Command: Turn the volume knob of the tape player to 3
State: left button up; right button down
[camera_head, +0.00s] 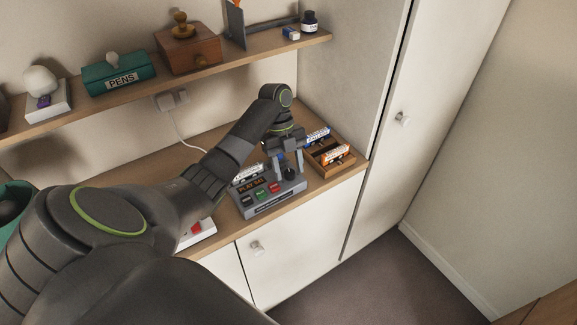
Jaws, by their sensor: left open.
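The tape player (267,203) is a grey box on the wooden counter, with several coloured buttons and a small dark display on its top. Its black volume knob (291,174) is at the right end of the top. My left gripper (287,170) points down over the right end of the player, with its fingers close to the knob. The jaws are open. I cannot tell whether the fingers touch the knob. The knob's number marks are too small to read. My right gripper is not in view.
A wooden tray (348,165) with cassettes stands just right of the player. A shelf (150,82) above holds a teal pens box (119,76) and a wooden grinder (188,52). The counter ends at its front edge above white cabinet doors (300,245).

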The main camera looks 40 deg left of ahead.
pick_arm(q)
jog(key=p+v, duration=0.8)
jog(key=v, duration=0.3)
jog(key=shift+r, duration=0.4)
jog(key=shift+a, duration=0.1)
